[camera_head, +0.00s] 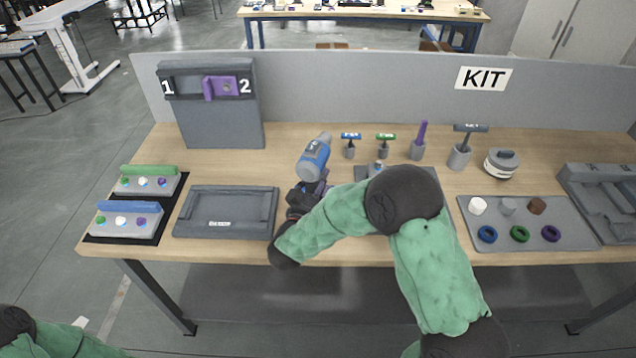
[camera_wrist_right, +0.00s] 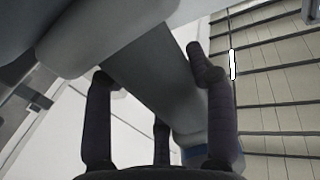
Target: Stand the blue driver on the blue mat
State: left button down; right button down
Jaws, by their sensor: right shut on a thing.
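The blue driver (camera_head: 313,157), blue with a grey end, is tilted above the table left of centre in the head view. My right gripper (camera_head: 308,188) is at its lower end. In the right wrist view the fingers (camera_wrist_right: 160,110) are closed around the driver's grey handle (camera_wrist_right: 155,75), and a blue band shows low beside a finger. I cannot make out a blue mat; my right arm covers part of the table's middle. Only part of my left arm shows at the lower left, with its gripper out of view.
A grey tray (camera_head: 228,229) lies left of the gripper. Several small tools in grey holders, including a purple one (camera_head: 420,140), stand behind my arm. A panel (camera_head: 205,125) with a purple part rises at the back left. A parts tray (camera_head: 487,212) lies right.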

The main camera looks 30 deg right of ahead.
jog(key=shift+f, duration=0.15)
dwell(0.6)
jog(key=shift+c, duration=1.7)
grip_release()
jog(key=shift+f, duration=0.25)
jog(key=v, duration=1.2)
jog(key=shift+r, duration=0.25)
